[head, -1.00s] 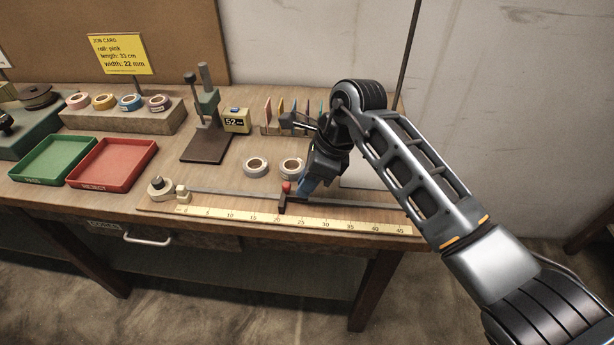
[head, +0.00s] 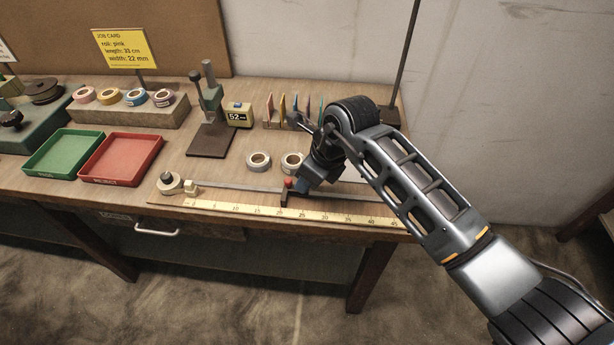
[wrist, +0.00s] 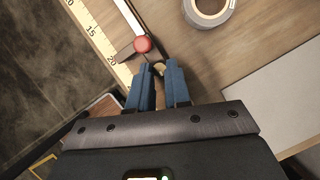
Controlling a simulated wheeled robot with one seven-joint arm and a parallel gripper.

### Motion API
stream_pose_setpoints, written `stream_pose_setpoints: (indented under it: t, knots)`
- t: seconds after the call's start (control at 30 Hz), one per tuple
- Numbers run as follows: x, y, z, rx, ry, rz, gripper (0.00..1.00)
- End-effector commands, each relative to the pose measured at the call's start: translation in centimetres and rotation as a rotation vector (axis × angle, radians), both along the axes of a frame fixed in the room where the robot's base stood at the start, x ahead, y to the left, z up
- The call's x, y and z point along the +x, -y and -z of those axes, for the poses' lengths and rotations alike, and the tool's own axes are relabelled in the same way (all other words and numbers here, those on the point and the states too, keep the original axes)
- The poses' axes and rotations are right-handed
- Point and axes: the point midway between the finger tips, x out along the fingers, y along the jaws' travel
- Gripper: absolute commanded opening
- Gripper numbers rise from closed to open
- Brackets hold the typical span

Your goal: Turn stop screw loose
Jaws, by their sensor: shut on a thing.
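The stop (head: 284,198) is a dark block with a red knob (head: 288,183) on top. It sits on the metal rail near the 20 mark of the yellow ruler. In the wrist view the red knob (wrist: 143,45) is just beyond my fingertips, to the left. My gripper (head: 301,187) is low at the stop's right side. Most of that piece is hidden by the fingers.
Two tape rolls (head: 258,162) stand just behind the rail. A ruler (head: 240,208) runs along the table's front edge. Farther back are a dark-based stand (head: 210,140), a green tray (head: 62,153) and a red tray (head: 121,158). A pale sheet (wrist: 275,100) lies right of my gripper.

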Motion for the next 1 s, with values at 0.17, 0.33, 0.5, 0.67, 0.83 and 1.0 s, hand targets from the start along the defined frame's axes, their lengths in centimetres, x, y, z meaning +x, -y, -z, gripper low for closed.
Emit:
stream_pose_setpoints:
  t: [0.17, 0.33, 0.5, 0.67, 0.83, 1.0]
  knots:
    - [0.0, 0.0, -0.1, 0.000, 0.002, -0.001, 0.00]
    - [0.0, 0.0, 0.0, 0.001, 0.001, -0.001, 0.31]
    - [0.0, 0.0, 0.0, 0.001, 0.001, -0.001, 0.43]
    - [0.0, 0.0, 0.0, 0.000, 0.000, -0.001, 0.43]
    - [-0.1, 0.4, -1.0, 0.001, 0.002, -0.001, 0.43]
    - [-0.5, 1.4, -3.4, 0.001, 0.004, 0.000, 0.43]
